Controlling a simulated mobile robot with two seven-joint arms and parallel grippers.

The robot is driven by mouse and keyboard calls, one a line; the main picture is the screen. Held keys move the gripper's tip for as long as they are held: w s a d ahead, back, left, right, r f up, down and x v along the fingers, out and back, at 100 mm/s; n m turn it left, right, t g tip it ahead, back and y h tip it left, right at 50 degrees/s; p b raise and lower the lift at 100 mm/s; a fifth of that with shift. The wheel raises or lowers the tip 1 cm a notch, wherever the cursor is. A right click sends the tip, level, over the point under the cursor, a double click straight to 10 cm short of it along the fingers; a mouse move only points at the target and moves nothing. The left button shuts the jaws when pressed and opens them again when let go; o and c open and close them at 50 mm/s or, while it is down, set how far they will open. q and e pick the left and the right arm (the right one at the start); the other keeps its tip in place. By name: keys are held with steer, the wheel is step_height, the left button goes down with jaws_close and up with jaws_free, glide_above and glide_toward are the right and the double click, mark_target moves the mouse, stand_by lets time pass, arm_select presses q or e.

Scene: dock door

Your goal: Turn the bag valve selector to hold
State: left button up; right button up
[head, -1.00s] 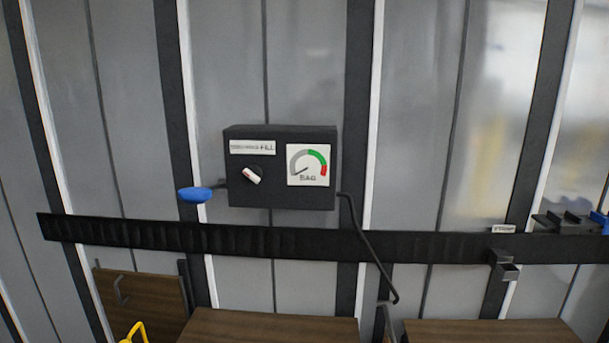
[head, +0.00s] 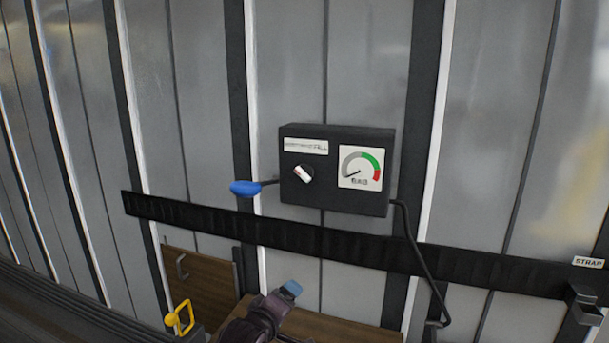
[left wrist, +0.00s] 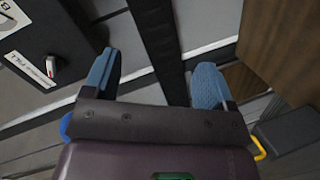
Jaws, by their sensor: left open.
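The black bag valve box (head: 336,198) is mounted on the ribbed wall. Its selector (head: 303,174) is a dark round knob with a white bar slanting from upper left to lower right. A label (head: 306,146) above it ends in "FILL". The gauge (head: 360,168) marked BAG has its needle at the lower left, in the grey part. My left gripper (head: 289,289) is low in front of the wall, below the box and apart from it. In the left wrist view the left gripper (left wrist: 155,80) is open and empty, with the selector (left wrist: 52,67) left of its fingers. My right gripper is out of view.
A blue handle (head: 246,187) sticks out left of the box. A black hose (head: 414,250) hangs from its right side. A black rail (head: 230,222) runs across the wall below. Brown panels (head: 200,280) and a yellow hook (head: 180,318) are lower. Space before the box is clear.

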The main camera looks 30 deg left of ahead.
arm_select(q)
steer(key=w+a+r+n+t, duration=0.1)
steer(key=w+r+n, duration=0.25)
steer(key=r, duration=0.25)
steer(key=w+a+r+n, duration=0.2)
steer(key=r+n, duration=0.2)
steer(key=r, duration=0.2)
steer(key=n+t+y, duration=0.1)
steer(key=n+t, duration=0.1)
steer(key=n, duration=0.6)
glide_toward(302, 175)
steer(key=w, duration=0.3)
steer(key=w+a+p, duration=0.1)
steer(key=w, duration=0.2)
steer(key=w+a+p, duration=0.1)
steer(key=w, duration=0.2)
steer(key=shift+w+r, duration=0.25)
steer(key=shift+w, duration=0.15)
steer(key=c, duration=0.9)
